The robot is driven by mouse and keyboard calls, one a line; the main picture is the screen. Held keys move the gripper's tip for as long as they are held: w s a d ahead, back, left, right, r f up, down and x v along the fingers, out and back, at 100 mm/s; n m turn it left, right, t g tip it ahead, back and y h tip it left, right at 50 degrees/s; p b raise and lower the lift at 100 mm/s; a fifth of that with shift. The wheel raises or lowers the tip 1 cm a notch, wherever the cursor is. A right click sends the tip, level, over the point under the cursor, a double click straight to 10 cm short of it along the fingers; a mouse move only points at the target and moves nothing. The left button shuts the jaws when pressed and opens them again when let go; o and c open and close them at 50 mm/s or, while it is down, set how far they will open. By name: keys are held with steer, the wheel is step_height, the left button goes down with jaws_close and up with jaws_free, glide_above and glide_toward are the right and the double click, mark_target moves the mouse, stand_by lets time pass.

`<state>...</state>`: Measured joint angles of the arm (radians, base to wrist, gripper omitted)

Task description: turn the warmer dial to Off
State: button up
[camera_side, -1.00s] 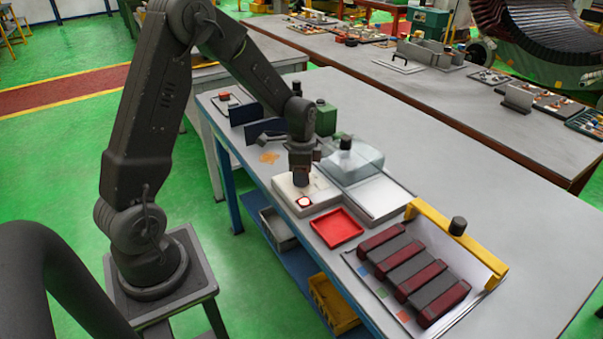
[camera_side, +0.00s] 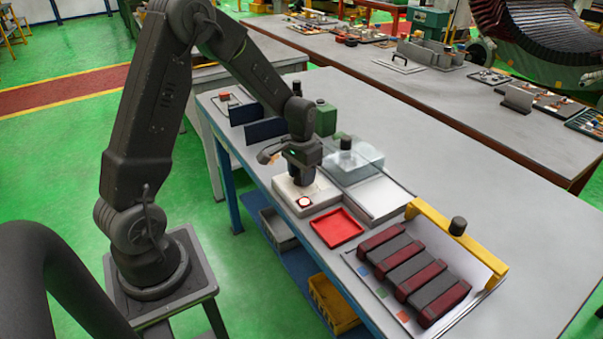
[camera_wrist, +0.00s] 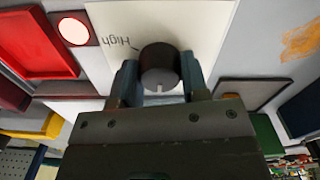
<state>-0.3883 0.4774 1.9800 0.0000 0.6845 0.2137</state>
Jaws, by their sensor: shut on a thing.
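The warmer is a pale box (camera_side: 318,197) on the bench in the side view, with a round white, red-rimmed button (camera_side: 304,202) on its front part. Its dark round dial (camera_wrist: 160,68) shows in the wrist view, with a pale pointer mark facing my gripper. The word "High" (camera_wrist: 120,43) is printed on the panel beside the dial; no "Off" label shows. My gripper (camera_wrist: 160,80) is shut on the dial, one finger on each side. In the side view my gripper (camera_side: 302,178) hides the dial.
A red tray (camera_side: 336,228) lies beside the warmer. A clear-lidded box (camera_side: 354,165) with a dark knob stands behind it. Blue upright plates (camera_side: 264,131) and a green block (camera_side: 325,118) stand farther left.

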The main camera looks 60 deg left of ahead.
steer(key=shift+n, duration=0.4)
steer(key=o, duration=0.9)
step_height(320, 180, up, 14)
steer(key=shift+f, duration=0.1)
stand_by(0.4)
steer(key=s+d+r+m+t, duration=0.1)
steer(key=s+d+r+t, duration=0.1)
steer(key=s+d, duration=0.3)
steer(key=s+d+r+m+t, duration=0.1)
steer(key=s+d+r, duration=0.1)
steer(key=s+d, duration=0.3)
steer(key=s+d+r+t, duration=0.2)
steer(key=s+d, duration=0.3)
steer(key=s, duration=0.3)
steer(key=shift+s+d+r+m+t, duration=0.1)
steer(key=shift+d+r+m+t, duration=0.1)
steer(key=shift+r+m+t, duration=0.15)
